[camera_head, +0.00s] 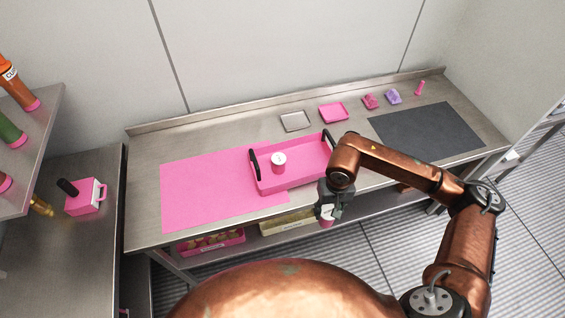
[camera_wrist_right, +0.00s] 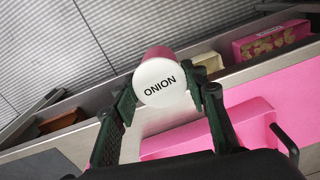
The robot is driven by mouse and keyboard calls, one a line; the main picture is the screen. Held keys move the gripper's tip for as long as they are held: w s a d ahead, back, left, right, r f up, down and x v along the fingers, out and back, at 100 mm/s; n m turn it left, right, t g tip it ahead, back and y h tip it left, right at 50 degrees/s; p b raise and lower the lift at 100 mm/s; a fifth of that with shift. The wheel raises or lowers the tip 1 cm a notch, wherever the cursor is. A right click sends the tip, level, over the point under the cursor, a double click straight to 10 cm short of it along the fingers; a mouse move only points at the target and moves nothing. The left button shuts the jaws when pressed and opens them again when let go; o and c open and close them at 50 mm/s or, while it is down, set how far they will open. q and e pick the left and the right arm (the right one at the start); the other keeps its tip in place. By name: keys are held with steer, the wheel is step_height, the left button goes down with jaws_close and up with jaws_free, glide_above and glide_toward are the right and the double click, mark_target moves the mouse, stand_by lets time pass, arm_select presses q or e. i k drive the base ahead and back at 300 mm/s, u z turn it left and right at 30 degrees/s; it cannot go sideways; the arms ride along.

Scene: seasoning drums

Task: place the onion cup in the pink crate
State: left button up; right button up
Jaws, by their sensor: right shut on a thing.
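The onion cup (camera_wrist_right: 160,82) has a white lid marked ONION and a pink body. It is held between the two fingers of my right gripper (camera_wrist_right: 158,100), which is shut on it. In the head view the right gripper (camera_head: 328,204) is at the front edge of the table, with the cup (camera_head: 327,221) below it. The pink crate (camera_head: 292,183) with black handles stands on the table to the left of the gripper. A white-lidded cup (camera_head: 279,160) stands inside the crate's left part. My left gripper is not in view.
A pink mat (camera_head: 205,195) lies under and left of the crate. Small trays (camera_head: 295,121), pink and purple items (camera_head: 392,97) and a dark mat (camera_head: 425,132) lie behind and right. A lower shelf holds a pink bin (camera_head: 210,242). The crate's right part looks free.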

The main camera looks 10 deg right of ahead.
mark_target(305, 162)
steer(key=i, duration=0.9)
